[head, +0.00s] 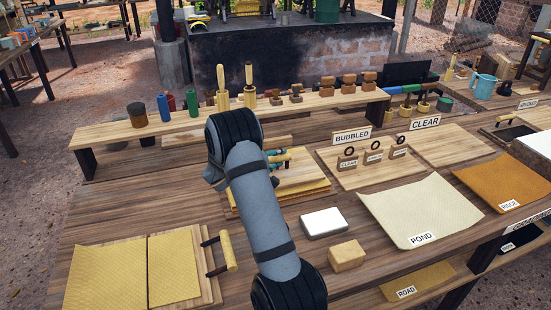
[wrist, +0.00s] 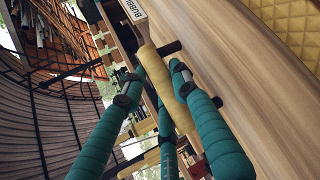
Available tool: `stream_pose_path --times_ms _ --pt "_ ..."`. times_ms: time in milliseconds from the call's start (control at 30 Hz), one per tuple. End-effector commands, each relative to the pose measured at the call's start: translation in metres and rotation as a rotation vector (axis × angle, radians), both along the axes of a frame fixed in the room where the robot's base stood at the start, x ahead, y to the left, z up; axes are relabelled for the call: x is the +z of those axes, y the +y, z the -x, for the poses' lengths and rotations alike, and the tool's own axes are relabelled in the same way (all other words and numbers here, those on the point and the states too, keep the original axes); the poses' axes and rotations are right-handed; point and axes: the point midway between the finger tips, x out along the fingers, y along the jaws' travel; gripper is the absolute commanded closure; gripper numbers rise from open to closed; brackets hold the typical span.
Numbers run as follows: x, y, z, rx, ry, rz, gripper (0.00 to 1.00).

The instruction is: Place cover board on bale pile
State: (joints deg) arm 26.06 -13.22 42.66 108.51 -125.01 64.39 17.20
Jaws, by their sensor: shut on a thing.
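The cover board (wrist: 250,90) is a pale wooden panel with a yellow rounded handle (wrist: 157,85) on dark posts. My gripper (wrist: 160,78), with teal fingers, is shut on that handle in the wrist view. In the head view my gripper (head: 278,158) is at the middle of the table, behind my grey arm, which hides part of the board. Yellow quilted sheet, apparently the bale pile (head: 308,198), shows along the board's edge and also in the wrist view (wrist: 300,28). I cannot tell whether board and pile touch.
A raised wooden shelf (head: 300,107) with jars and tools runs behind. A BUBBLED sign (head: 352,135) stands at the back right. A white block (head: 323,223) and a tan block (head: 347,256) lie in front. Another handled board (head: 208,285) with yellow sheets is front left.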

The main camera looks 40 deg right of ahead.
Motion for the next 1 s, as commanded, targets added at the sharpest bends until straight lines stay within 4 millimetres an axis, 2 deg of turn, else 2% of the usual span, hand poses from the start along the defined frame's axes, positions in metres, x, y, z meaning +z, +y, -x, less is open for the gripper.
stream_pose_path --times_ms 100,467,500,800,1000 --pt "-0.0081 0.0000 -0.0005 0.001 -0.002 0.002 1.00" --pt "-0.0119 -0.0002 -0.0004 0.000 -0.004 0.001 1.00" --pt "-0.0117 -0.0001 0.0000 0.000 -0.002 0.001 0.70" --pt "-0.0112 -0.0001 0.0000 0.000 -0.001 0.000 0.52" --pt "-0.0112 -0.0001 0.0000 0.000 -0.001 0.000 0.52"
